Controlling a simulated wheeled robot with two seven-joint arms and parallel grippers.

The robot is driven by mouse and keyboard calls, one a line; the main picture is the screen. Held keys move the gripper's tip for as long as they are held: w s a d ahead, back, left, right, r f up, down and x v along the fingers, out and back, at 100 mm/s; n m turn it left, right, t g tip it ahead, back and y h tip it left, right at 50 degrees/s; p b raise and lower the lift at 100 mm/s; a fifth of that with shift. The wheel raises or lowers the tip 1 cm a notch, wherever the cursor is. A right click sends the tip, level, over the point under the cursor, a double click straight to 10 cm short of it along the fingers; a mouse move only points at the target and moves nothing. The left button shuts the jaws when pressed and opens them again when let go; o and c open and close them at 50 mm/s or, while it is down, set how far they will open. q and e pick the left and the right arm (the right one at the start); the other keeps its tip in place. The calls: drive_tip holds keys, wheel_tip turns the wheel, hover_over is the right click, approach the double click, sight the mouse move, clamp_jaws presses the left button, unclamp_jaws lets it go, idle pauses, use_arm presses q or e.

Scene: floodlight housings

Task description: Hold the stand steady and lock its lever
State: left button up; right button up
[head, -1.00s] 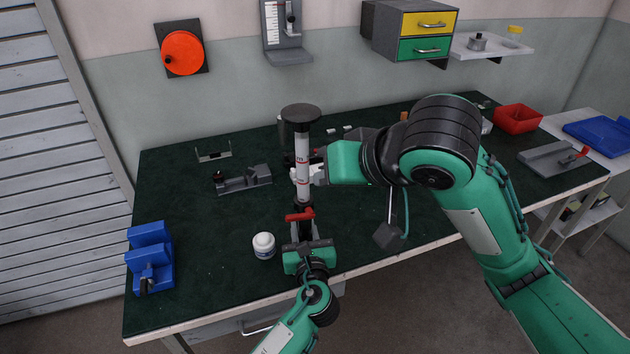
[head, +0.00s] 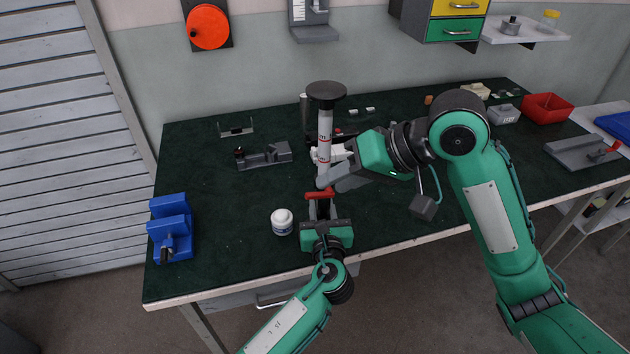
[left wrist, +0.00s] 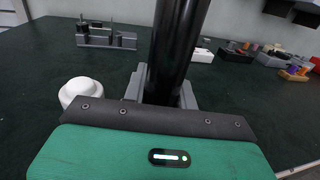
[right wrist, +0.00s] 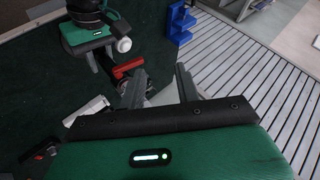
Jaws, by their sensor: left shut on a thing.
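The stand is an upright post with a dark round top (head: 326,90), a pale tube with red marks (head: 325,130) and a black lower tube (left wrist: 175,45). Its red lever (head: 320,195) sticks out sideways at the collar; it also shows in the right wrist view (right wrist: 128,68). My left gripper (head: 322,215) is shut around the black lower tube, below the lever. My right gripper (head: 325,182) is beside the post, just above the lever. In the right wrist view its fingers (right wrist: 160,85) are apart, with the lever by the left fingertip; contact is unclear.
A blue fixture (head: 172,230) is at the table's left end, and a grey fixture (head: 264,157) lies behind. A red bin (head: 546,106) is at the back right. The green mat (head: 225,200) is clear at left centre.

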sight(321, 198)
drive_tip(key=w+d+f+m+g+y, duration=0.1)
drive_tip(key=w+d+f+m+y, duration=0.2)
drive_tip(key=f+y, duration=0.3)
drive_tip(key=w+d+f+m+g+y, duration=0.1)
drive_tip(key=w+d+f+m+y, duration=0.15)
drive_tip(key=f+y, duration=0.35)
drive_tip(key=shift+h, duration=0.3)
drive_tip(key=x, duration=1)
drive_tip(key=shift+w+a, duration=0.1)
drive_tip(key=shift+a, duration=0.3)
